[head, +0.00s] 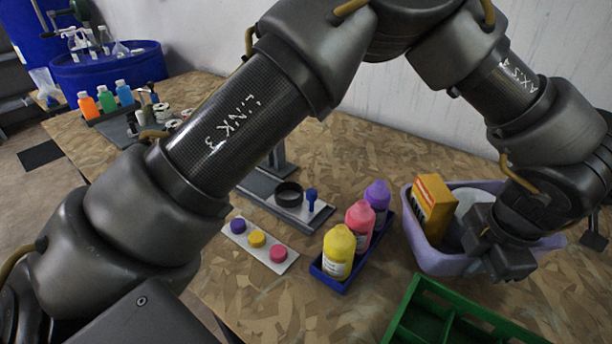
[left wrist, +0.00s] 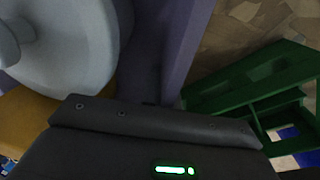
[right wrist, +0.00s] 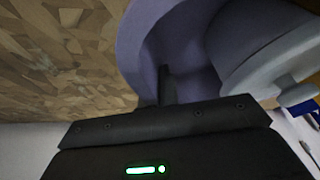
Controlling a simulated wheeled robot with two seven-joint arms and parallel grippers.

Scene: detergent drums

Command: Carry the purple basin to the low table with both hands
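The purple basin (head: 424,250) is at the right of the head view, at the wooden tabletop. It holds an orange-yellow box (head: 433,208) and a pale rounded object (head: 475,203). My left gripper (head: 500,255) is shut on the basin's near wall; this wall (left wrist: 180,45) runs into the gripper in the left wrist view. In the right wrist view a dark finger (right wrist: 165,85) of my right gripper is inside the basin, close against its wall (right wrist: 135,40); that gripper appears shut on the wall. Its other finger is mostly hidden. I cannot make out a separate low table.
A green divided crate (head: 440,318) stands close in front of the basin. A blue tray (head: 330,268) with yellow, pink and purple bottles is to its left. A white strip (head: 262,247) with coloured discs lies farther left. A blue tub (head: 110,68) and small bottles are far left.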

